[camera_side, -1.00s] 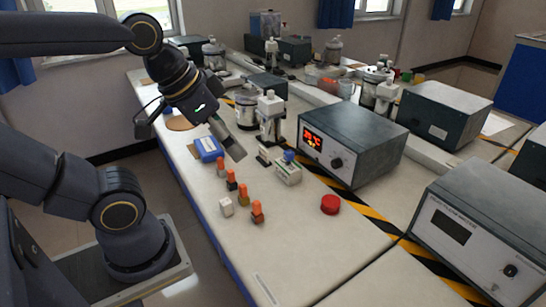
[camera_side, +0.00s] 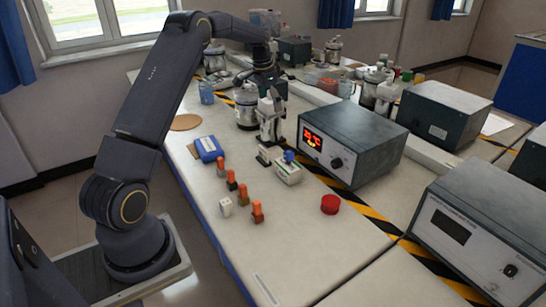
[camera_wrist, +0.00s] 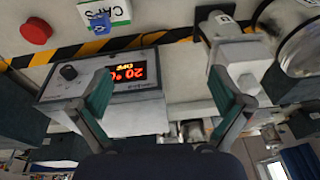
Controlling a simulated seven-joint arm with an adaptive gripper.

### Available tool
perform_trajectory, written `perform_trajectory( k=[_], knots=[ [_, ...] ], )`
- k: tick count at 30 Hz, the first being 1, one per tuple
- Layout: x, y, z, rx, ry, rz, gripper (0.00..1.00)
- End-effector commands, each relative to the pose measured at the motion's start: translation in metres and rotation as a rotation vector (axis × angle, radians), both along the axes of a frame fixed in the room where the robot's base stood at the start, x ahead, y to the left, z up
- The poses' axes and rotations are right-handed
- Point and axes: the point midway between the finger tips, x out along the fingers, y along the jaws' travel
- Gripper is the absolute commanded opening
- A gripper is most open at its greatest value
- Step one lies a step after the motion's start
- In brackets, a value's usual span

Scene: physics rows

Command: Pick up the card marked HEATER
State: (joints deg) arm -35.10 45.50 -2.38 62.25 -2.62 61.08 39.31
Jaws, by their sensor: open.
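No card with a readable HEATER mark shows in either view. A small white piece with a dark face (camera_side: 264,156) stands beside the white pump-like device (camera_side: 270,118); I cannot read any mark on it. A white box marked CAPS (camera_wrist: 104,14) lies near it with a blue cap (camera_wrist: 99,27) on top; this box also shows in the side view (camera_side: 288,174).
The heater unit with a lit red display (camera_side: 335,142) stands right of the device.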

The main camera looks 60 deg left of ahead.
Motion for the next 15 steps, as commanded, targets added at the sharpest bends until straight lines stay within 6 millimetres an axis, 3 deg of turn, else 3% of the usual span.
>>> perform_trajectory(
  k=[1,3,7,15],
  knots=[
    [-0.008,0.012,-0.025,-0.023,0.028,0.026,1.00],
    [-0.020,0.021,-0.049,-0.049,0.062,0.051,1.00],
    [-0.030,0.031,-0.069,-0.065,0.081,0.077,1.00],
    [-0.024,0.030,-0.127,-0.066,0.083,0.078,1.00]
  ],
)
